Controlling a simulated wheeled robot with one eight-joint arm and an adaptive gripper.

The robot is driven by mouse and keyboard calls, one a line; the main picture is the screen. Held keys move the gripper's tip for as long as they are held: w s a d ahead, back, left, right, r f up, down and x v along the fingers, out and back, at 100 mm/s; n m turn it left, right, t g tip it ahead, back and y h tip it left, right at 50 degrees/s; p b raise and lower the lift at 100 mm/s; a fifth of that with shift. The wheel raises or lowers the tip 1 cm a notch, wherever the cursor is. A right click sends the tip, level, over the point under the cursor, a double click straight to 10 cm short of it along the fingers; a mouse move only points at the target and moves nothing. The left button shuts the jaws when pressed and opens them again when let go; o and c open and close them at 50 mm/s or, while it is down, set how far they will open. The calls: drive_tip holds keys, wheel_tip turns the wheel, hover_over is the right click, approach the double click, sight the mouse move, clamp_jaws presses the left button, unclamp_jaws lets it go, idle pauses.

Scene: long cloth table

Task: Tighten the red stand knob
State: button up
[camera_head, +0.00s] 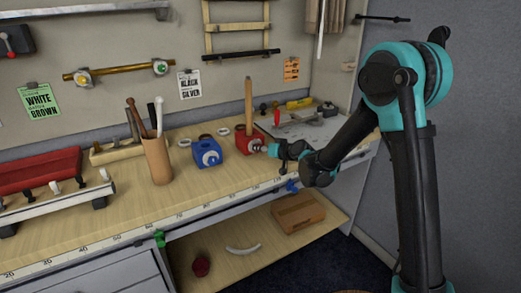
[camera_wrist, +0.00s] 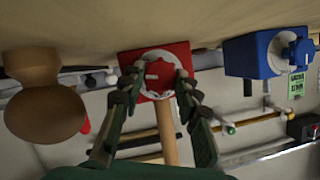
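The red stand (camera_head: 246,137) is a block on the table with a wooden rod (camera_head: 248,95) upright in it. In the wrist view the red stand (camera_wrist: 182,50) is upside down, with its rod (camera_wrist: 167,120) pointing down the picture. The red knob (camera_wrist: 163,73) sits in front of a pale dial on the stand's face. My gripper (camera_wrist: 158,82) has its fingers apart, one on each side of the knob. A gap seems to show between knob and fingers; contact is unclear. In the head view my gripper (camera_head: 268,149) is close to the stand's right face.
A blue stand (camera_head: 207,153) with a blue knob is left of the red one; it also shows in the wrist view (camera_wrist: 246,55). A brown cup of tools (camera_head: 158,160) stands farther left. A grey plate (camera_head: 305,129) with tools lies to the right.

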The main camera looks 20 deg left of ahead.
drive_tip(key=o, duration=0.4)
drive_tip(key=shift+o, duration=0.2)
drive_tip(key=shift+d, duration=0.15)
drive_tip(key=v, duration=1.2)
drive_tip(key=s+d+f+m+g+h, duration=0.1)
drive_tip(key=s+d+f+h, duration=0.3)
drive_tip(key=d, duration=0.9)
drive_tip(key=s+d+f+m+g+h, duration=0.1)
drive_tip(key=s+d+f+m+h, duration=0.2)
drive_tip(key=s+d, duration=0.7)
drive_tip(key=s+d+f+m+g+h, duration=0.1)
drive_tip(key=s+d+f+m+h, duration=0.2)
drive_tip(key=s+d, duration=0.5)
drive_tip(key=d+f+h, duration=0.1)
drive_tip(key=d, duration=0.8)
drive_tip(key=shift+d+f+h, duration=0.3)
drive_tip(key=shift+f+h, duration=0.1)
